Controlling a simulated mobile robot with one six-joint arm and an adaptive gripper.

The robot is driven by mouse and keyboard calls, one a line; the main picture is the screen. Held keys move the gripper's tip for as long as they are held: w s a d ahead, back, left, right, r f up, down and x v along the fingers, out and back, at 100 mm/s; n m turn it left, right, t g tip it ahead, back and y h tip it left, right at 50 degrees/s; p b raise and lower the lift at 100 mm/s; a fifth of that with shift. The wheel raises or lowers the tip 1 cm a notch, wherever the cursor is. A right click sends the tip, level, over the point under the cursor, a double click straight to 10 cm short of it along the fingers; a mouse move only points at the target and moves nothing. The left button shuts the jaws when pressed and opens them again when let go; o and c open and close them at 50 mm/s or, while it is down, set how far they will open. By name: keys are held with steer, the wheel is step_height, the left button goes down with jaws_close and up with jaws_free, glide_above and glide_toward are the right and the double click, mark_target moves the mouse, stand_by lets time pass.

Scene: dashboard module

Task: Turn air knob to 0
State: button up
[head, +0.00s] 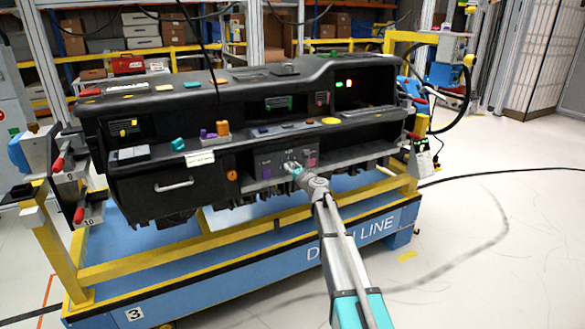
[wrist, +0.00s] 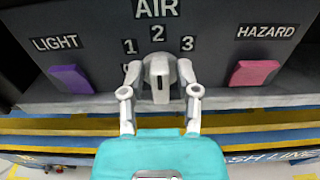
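The air knob (wrist: 160,78) is a grey knob on the dark panel, under the word AIR. The numbers 1, 2 and 3 are printed above it, and 2 is straight over it. A mark below the 1 is partly covered by the left finger. The knob's grip stands about upright in the picture; I cannot clearly read its setting. My gripper (wrist: 160,74) has one finger on each side of the knob, and the fingertips appear to press on its sides. In the head view my gripper (head: 293,168) reaches the lower middle of the dashboard and largely hides the knob.
A purple LIGHT button (wrist: 71,79) is left of the knob, and a pink HAZARD button (wrist: 254,73) is right. The dashboard (head: 150,190) rests on a blue and yellow cart (head: 250,268). Open floor (head: 500,240) lies to the right.

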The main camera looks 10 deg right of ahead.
jaws_close()
